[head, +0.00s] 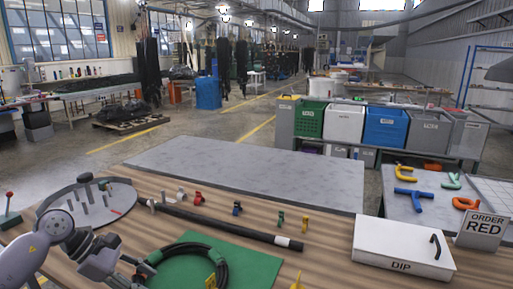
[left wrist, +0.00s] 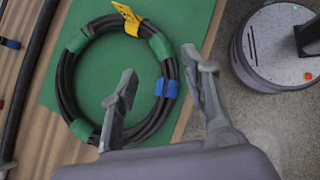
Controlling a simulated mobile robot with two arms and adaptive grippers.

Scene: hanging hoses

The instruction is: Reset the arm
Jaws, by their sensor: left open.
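My left arm comes in from the left in the head view, with its gripper (head: 136,272) low beside the green mat (head: 262,268) and partly cut off by the bottom edge. A coiled black hose (left wrist: 68,88) with green and blue bands and a yellow tag (left wrist: 128,18) lies on the mat. One finger shows over the coil's inside, the other outside the coil near the mat edge. I cannot tell the gap to the hose. My right gripper is in neither view.
A straight black hose (head: 215,222) lies across the wooden table behind the mat, with small coloured clips near it. A round grey tray (head: 80,208) stands left. A white DIP box (head: 403,245) and an ORDER RED sign (head: 483,231) are right. Bins (head: 345,123) stand behind.

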